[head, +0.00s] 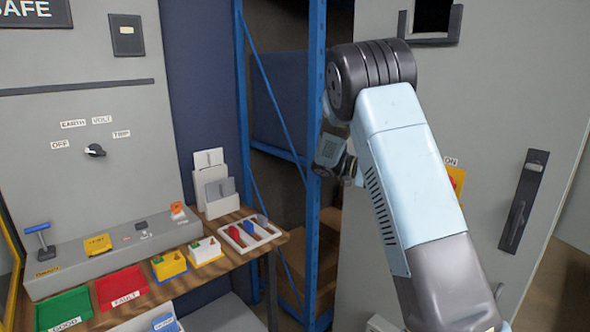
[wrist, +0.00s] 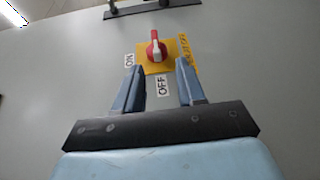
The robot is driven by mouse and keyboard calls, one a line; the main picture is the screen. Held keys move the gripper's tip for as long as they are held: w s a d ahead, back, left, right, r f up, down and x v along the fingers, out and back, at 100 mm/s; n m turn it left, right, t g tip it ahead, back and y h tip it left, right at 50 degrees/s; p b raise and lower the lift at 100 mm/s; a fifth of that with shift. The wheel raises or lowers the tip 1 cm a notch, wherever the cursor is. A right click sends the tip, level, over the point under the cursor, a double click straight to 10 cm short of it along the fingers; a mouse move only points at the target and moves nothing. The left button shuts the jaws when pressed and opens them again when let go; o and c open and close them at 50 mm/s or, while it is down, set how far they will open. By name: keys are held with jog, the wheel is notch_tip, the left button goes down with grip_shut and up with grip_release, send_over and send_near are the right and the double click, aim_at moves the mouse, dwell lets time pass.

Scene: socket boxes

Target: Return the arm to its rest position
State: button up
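My arm (head: 405,165) is raised and bent in the head view, its forearm running up in front of the grey cabinet. My gripper (wrist: 160,68) is open and empty in the wrist view, its two blue fingers apart. It faces a red rotary switch (wrist: 156,48) on a yellow plate, with ON and OFF labels around it. The switch is just beyond the fingertips, with no visible contact. In the head view my arm mostly hides the yellow plate (head: 459,178), and my gripper's fingers cannot be seen.
A wooden bench (head: 232,262) at left holds a green bin (head: 63,306), a red bin (head: 121,284), small yellow boxes (head: 169,264) and a white tray (head: 236,246). A blue rack post (head: 315,225) stands close left of my arm. A black door handle (head: 523,200) is at right.

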jog(key=s+a+r+n+t+y, duration=0.1)
jog(key=s+a+t+y, duration=0.2)
jog(key=s, duration=0.7)
jog(key=s+a+r+n+t+y, duration=0.2)
jog(key=s+t+y, duration=0.4)
jog(key=s, duration=0.5)
jog(key=s+a+r+n+t+y, duration=0.2)
jog(key=s+a+t+y, duration=0.2)
jog(key=s, duration=0.7)
jog(key=shift+a+r+t+y, duration=0.2)
jog(key=shift+t+y, duration=0.4)
jog(key=shift+y, duration=0.3)
